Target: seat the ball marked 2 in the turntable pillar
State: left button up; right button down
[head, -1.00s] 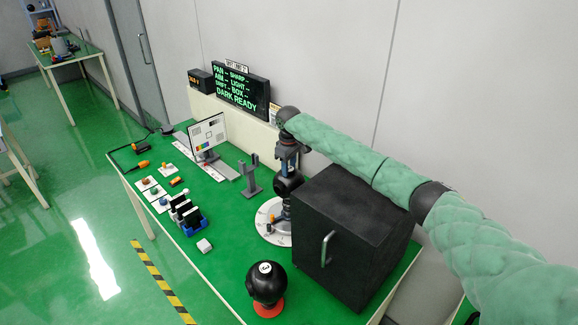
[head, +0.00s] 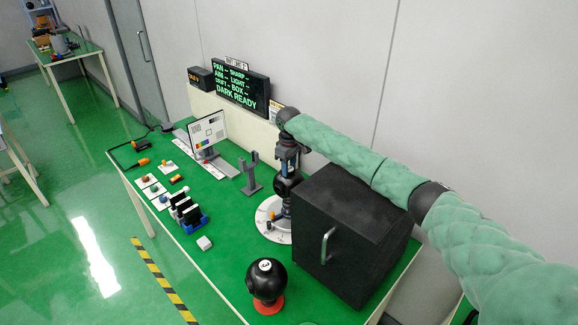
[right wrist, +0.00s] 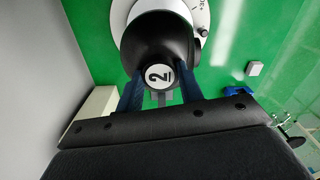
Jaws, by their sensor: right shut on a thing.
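The black ball marked 2 (right wrist: 150,40) fills the top middle of the right wrist view, its white number disc facing the camera. My right gripper (right wrist: 160,88) has its blue fingers on either side of the ball and is shut on it. In the head view the ball (head: 283,187) shows dark below my right wrist, over the white turntable dial (head: 272,231). The dial also shows behind the ball in the right wrist view (right wrist: 195,12). The pillar is mostly hidden by the ball and arm; I cannot tell whether the ball touches it. My left gripper is not in view.
A black box with a handle (head: 345,235) stands close right of the turntable. Another black ball, marked 3 (head: 266,280), sits on a red base in front. A grey forked stand (head: 250,175), a test chart (head: 208,132) and a blue rack (head: 190,215) stand to the left.

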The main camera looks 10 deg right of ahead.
jog(key=shift+f, duration=0.35)
jog(key=c, duration=0.8)
grip_release()
jog(key=shift+c, duration=0.2)
jog(key=shift+r+b, duration=0.75)
jog(key=shift+b, duration=0.15)
notch_tip(320, 180, up, 5)
jog(key=shift+f+b, duration=0.1)
jog(key=shift+b, duration=0.85)
jog(key=shift+r, duration=0.8)
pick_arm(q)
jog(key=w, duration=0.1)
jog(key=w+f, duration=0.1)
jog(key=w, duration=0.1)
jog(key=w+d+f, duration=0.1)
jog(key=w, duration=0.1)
